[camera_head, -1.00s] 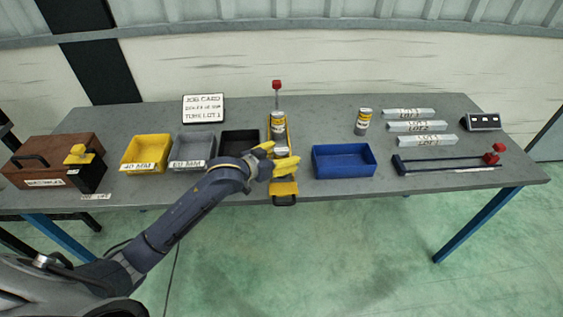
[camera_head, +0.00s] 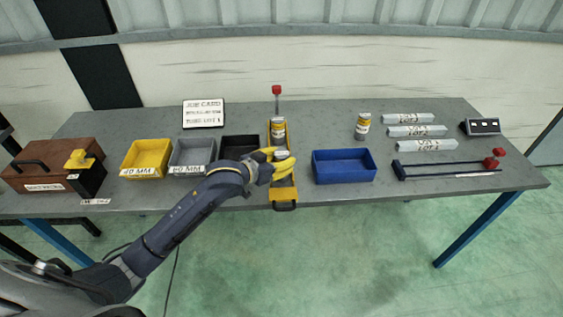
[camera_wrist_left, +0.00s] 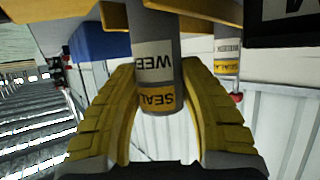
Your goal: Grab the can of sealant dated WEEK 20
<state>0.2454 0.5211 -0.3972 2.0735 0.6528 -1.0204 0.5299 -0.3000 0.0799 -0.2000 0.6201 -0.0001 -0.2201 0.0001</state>
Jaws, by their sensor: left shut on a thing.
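My left gripper (camera_head: 279,161) has its yellow fingers around a grey can with a white and yellow label (camera_head: 282,155), at the near part of a long yellow holder (camera_head: 284,194). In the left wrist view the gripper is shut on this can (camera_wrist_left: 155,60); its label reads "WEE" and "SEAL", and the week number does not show. A second can (camera_head: 278,129) stands farther back in the holder. A third can (camera_head: 362,126) stands on the table to the right. Their week numbers are too small to read. My right gripper is not in view.
A blue bin (camera_head: 345,168) stands just right of the holder. A black bin (camera_head: 239,145), grey bin (camera_head: 191,168) and yellow bin (camera_head: 144,172) stand left. A red-topped post (camera_head: 277,91) rises behind. Labelled bars (camera_head: 417,131) lie at right on the grey table (camera_head: 325,120).

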